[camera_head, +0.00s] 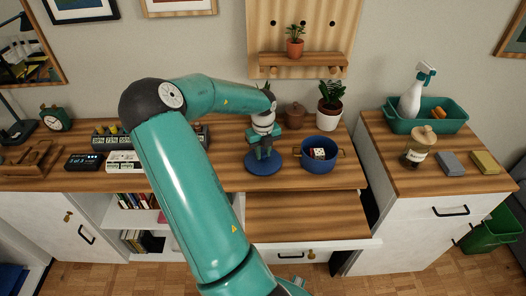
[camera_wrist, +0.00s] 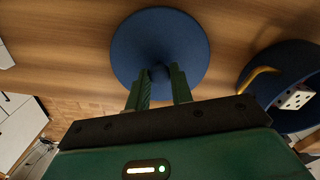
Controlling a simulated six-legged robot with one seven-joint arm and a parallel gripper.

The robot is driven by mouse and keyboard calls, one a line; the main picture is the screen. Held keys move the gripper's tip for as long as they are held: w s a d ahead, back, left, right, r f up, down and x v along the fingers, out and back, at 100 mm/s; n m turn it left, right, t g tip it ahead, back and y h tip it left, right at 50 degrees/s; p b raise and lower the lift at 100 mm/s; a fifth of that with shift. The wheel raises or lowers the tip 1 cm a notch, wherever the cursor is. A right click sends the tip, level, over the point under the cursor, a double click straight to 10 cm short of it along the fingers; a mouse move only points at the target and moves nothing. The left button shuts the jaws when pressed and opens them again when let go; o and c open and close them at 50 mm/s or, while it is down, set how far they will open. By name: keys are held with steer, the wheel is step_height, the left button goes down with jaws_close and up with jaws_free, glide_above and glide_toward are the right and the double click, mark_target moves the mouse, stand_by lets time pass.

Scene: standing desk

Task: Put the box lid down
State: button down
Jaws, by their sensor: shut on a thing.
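The box lid is a round blue disc (camera_head: 264,168) at the desk's middle, just left of the round blue box (camera_head: 319,158). My gripper (camera_head: 262,155) points down over the lid and is shut on its small central knob. In the wrist view the lid (camera_wrist: 160,40) lies flat beyond my gripper's two green fingers (camera_wrist: 159,85), with the knob between them. The lid is at or very near the desk top; I cannot tell whether it touches. The open blue box, also in the wrist view (camera_wrist: 258,70), has brass handles and holds a white die (camera_head: 318,153).
A potted plant (camera_head: 331,106) and a brown lidded pot (camera_head: 294,114) stand behind the box. A pulled-out wooden surface (camera_head: 300,215) in front is bare. Black and white devices (camera_head: 122,160) sit to the left. A cabinet (camera_head: 430,180) with a jar stands at right.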

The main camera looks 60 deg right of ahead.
mark_target(263, 154)
steer(key=shift+f, duration=0.1)
steer(key=c, duration=1.2)
jaws_free()
steer(key=shift+c, duration=0.2)
step_height(263, 154, up, 12)
steer(key=shift+w+a, duration=0.1)
steer(key=shift+a, duration=0.05)
